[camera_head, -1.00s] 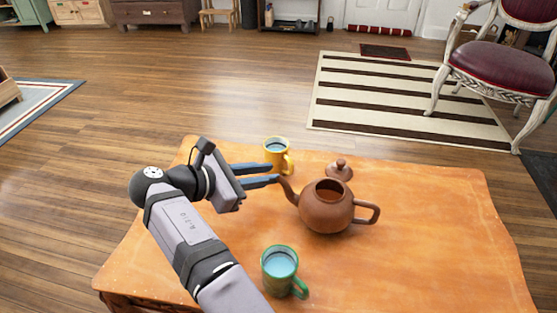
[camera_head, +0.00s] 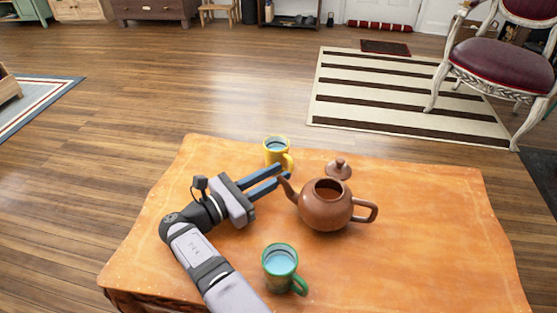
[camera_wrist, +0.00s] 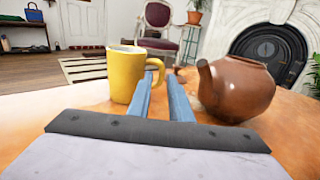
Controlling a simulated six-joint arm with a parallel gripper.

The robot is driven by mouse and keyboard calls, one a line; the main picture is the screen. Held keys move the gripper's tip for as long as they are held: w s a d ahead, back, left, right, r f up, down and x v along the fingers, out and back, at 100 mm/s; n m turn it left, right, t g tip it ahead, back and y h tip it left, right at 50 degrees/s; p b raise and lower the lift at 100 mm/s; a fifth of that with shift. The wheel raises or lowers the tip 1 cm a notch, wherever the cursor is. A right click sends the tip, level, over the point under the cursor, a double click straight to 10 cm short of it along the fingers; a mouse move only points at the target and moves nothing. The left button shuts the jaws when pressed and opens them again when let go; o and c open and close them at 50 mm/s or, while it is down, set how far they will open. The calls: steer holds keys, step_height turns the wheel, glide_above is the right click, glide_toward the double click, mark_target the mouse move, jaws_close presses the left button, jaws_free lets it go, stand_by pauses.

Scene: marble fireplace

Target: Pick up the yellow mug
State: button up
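The yellow mug (camera_head: 275,152) stands upright near the far edge of the orange table, with bluish liquid inside. In the wrist view the yellow mug (camera_wrist: 125,74) is just left of the fingertips, its handle turned right toward them. My gripper (camera_head: 283,172) is low over the table on the near side of the mug. Its two blue fingers (camera_wrist: 163,97) are parted, with nothing held between them. The fingers point between the mug and the teapot's spout. Whether the left finger touches the mug's handle I cannot tell.
A brown teapot (camera_head: 326,207) stands right of the fingers, its spout close to the tips; its lid (camera_head: 338,169) lies behind it. A green mug (camera_head: 280,266) stands near the front of the table (camera_head: 430,250). The table's right side is clear.

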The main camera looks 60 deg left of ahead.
mark_target(290, 168)
steer(key=shift+w+d+f+b, duration=0.15)
steer(key=shift+w+b, duration=0.85)
steer(key=shift+w, duration=1.65)
steer(key=shift+r, duration=0.2)
jaws_close()
